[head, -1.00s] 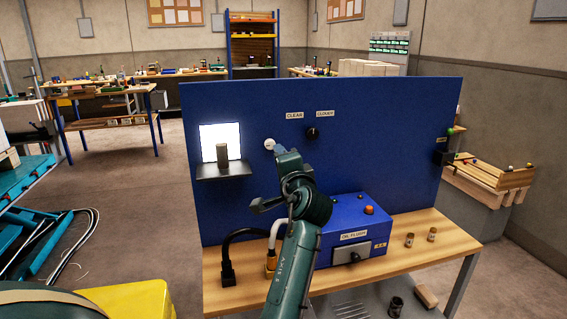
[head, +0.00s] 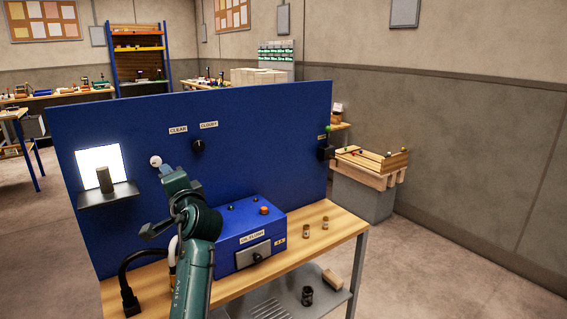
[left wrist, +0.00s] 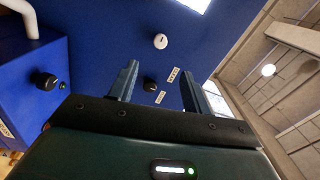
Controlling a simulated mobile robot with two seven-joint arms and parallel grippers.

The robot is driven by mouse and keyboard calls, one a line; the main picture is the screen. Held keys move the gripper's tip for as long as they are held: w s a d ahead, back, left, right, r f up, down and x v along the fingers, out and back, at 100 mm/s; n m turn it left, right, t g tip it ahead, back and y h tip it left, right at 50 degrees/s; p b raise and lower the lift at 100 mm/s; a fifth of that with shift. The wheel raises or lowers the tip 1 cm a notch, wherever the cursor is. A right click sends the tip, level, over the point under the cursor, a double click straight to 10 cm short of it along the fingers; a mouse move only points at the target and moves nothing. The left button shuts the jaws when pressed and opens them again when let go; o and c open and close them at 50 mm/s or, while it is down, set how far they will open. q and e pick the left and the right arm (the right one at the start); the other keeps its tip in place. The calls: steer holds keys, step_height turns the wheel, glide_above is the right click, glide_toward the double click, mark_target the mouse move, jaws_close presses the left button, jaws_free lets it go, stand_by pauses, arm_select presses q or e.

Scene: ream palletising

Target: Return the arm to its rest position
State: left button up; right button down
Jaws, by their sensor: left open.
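My left arm rises from the bottom of the head view in front of the blue panel (head: 270,110). Its gripper (head: 157,200) is near the panel's white knob (head: 155,161), and nothing shows between its fingers. In the left wrist view the two fingers (left wrist: 158,74) stand apart and point towards the panel. The white knob (left wrist: 160,41) and the black knob (left wrist: 150,87) lie beyond them; I see no contact. My right gripper is not in view.
A wooden bench (head: 313,222) carries a blue control box (head: 246,226), two small jars (head: 308,230) and cables. A small shelf (head: 108,194) holds a dark cylinder (head: 105,179) before a bright white square. A crate (head: 370,160) stands right of the panel. Floor at right is clear.

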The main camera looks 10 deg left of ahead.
arm_select(q)
steer(key=s+d+f+t+h+p, duration=0.1)
steer(key=s+d+f+h, duration=0.25)
steer(key=f, duration=0.45)
steer(key=s+d+f+m+h, duration=0.1)
steer(key=s+d+f+h, duration=0.15)
steer(key=d+f, duration=0.35)
steer(key=s+d+f+t+h+p, duration=0.1)
steer(key=s+d+f+h, duration=0.25)
steer(key=f, duration=0.55)
steer(key=s+d+f+n+g+h, duration=0.1)
steer(key=s+d+f+n+h, duration=0.1)
steer(key=s+d+f, duration=0.3)
steer(key=s+d+f+n+g+h, duration=0.2)
steer(key=s+d+f+h, duration=0.3)
steer(key=s, duration=0.9)
steer(key=shift+s+d+f, duration=0.3)
steer(key=shift+d+f, duration=0.05)
steer(key=shift+d, duration=0.45)
steer(key=shift+a, duration=0.15)
